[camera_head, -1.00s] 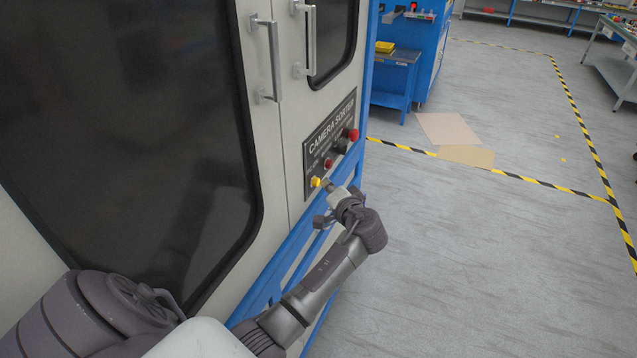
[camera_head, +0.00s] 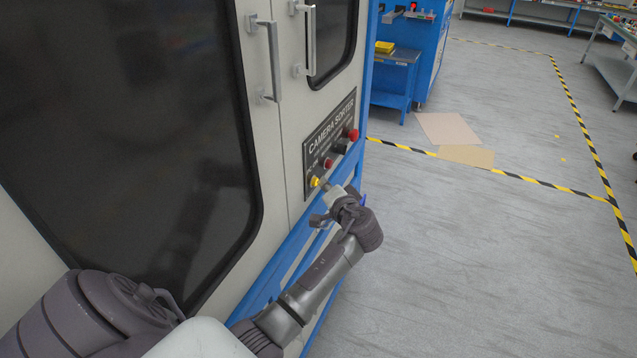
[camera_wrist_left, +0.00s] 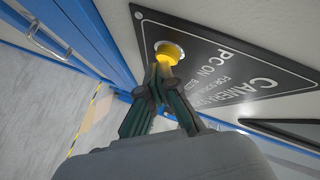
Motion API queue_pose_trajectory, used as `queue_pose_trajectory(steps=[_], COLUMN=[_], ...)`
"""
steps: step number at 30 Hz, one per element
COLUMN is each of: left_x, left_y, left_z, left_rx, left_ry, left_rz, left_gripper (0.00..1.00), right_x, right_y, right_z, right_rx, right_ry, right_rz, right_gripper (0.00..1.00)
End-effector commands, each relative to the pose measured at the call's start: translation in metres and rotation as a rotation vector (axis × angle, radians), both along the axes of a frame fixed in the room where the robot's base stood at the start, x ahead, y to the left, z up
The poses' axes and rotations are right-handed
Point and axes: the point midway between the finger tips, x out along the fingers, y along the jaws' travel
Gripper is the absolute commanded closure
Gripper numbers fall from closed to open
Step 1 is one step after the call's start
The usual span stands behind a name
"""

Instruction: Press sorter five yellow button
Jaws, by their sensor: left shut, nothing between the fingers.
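The yellow button (camera_head: 315,182) is at the lower left end of the black "CAMERA SORTER" panel (camera_head: 319,145) on the light machine front. It also shows in the left wrist view (camera_wrist_left: 168,53), round and bright yellow. My left gripper (camera_head: 326,187) is shut and empty, with its fingertips at the button. In the left wrist view the closed fingertips (camera_wrist_left: 158,72) overlap the button's lower edge; they look very close or touching, and I cannot tell if it is pressed in. My right gripper is in neither view.
A small red button (camera_head: 328,163), a black knob (camera_head: 341,146) and a larger red button (camera_head: 353,135) sit farther along the panel. Door handles (camera_head: 310,40) stick out above.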

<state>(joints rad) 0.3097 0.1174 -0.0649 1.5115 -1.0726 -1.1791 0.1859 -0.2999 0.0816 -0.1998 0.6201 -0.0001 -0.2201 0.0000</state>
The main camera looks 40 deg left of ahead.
Motion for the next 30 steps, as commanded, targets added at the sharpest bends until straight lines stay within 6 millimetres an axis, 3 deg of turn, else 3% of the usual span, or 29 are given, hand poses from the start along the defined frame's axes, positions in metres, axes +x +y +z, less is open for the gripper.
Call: queue_pose_trajectory(steps=[24, 30], left_x=[0.004, 0.007], left_y=[-0.017, -0.030], left_z=[0.000, -0.002], left_rx=[0.000, -0.001], left_ry=[0.000, -0.001], left_rz=[0.001, 0.000], left_gripper=[1.00, 1.00], right_x=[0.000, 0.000], right_y=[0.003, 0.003], right_z=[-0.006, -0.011], right_rx=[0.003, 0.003], right_ry=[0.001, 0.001], right_rz=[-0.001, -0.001], right_gripper=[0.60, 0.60])
